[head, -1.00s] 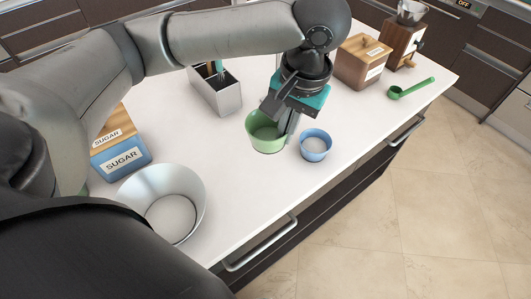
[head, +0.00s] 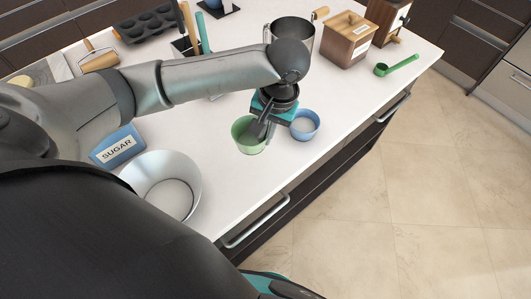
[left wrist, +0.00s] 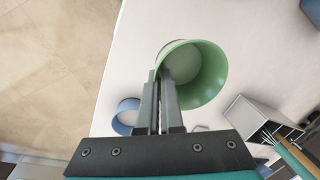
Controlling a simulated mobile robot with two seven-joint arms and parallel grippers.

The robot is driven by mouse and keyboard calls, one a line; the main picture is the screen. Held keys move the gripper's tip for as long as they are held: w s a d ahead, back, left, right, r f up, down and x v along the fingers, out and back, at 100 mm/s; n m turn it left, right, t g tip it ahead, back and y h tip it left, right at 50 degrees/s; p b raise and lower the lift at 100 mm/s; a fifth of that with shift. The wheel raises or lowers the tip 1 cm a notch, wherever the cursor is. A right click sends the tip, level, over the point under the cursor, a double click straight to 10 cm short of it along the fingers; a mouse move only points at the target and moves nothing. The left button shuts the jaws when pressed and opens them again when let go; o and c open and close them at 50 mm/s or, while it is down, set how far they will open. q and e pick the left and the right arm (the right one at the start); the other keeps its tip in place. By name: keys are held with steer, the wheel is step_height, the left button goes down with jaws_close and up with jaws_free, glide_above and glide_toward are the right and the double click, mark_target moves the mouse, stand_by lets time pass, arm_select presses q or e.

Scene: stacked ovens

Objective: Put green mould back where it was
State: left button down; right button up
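The green mould (head: 246,136), a round open cup, is near the counter's front edge in the head view. It also shows in the left wrist view (left wrist: 208,72). My left gripper (head: 268,132) points down at its right side, with the fingers close together on the wall, one inside and one outside the rim. In the left wrist view the fingertips (left wrist: 163,80) meet the mould's near rim. I cannot tell whether the mould's base is touching the counter. My right gripper is not in view.
A blue cup (head: 304,125) stands just right of the green mould. A metal bowl (head: 165,182) and a blue sugar box (head: 117,147) are to the left. A metal sifter (head: 292,29), a wooden box (head: 346,40) and a green scoop (head: 397,66) lie farther back. The white counter (head: 225,200) is clear in front.

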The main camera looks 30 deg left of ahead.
arm_select(q)
step_height(320, 180, down, 8)
steer(key=shift+r+b, duration=0.2)
steer(key=shift+b, duration=0.45)
steer(key=shift+f, duration=0.15)
steer(key=shift+f, duration=0.15)
steer(key=c, duration=1.1)
jaws_free()
steer(key=r, duration=0.4)
steer(key=d+r+p, duration=0.1)
steer(key=r, duration=0.3)
steer(key=d+r+p, duration=0.1)
steer(key=r, duration=0.3)
steer(key=shift+w+r, duration=0.1)
steer(key=shift+w, duration=0.05)
